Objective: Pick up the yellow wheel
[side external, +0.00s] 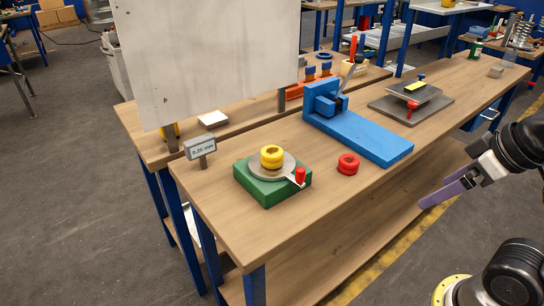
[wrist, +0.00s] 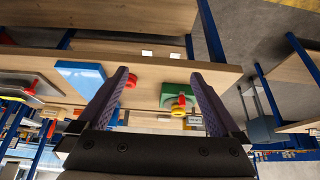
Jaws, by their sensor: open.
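The yellow wheel (side external: 271,156) lies on a round grey plate (side external: 287,172) on top of a green block (side external: 268,191) near the left end of the workbench. The wheel also shows in the wrist view (wrist: 178,110), beside the green block (wrist: 176,92), between my two fingers and nearer the right one. My gripper (side external: 445,192) is at the right of the side view, off the bench's front edge and well apart from the wheel. Its purple fingers are open and empty; they also show in the wrist view (wrist: 163,85).
A red wheel (side external: 348,164) lies on the bench (side external: 235,225) right of the green block. A blue fixture (side external: 360,135) stands behind it, and a grey plate device (side external: 411,105) farther right. A small "0.25 mm" sign (side external: 200,147) and a large pale panel (side external: 210,60) stand at the left.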

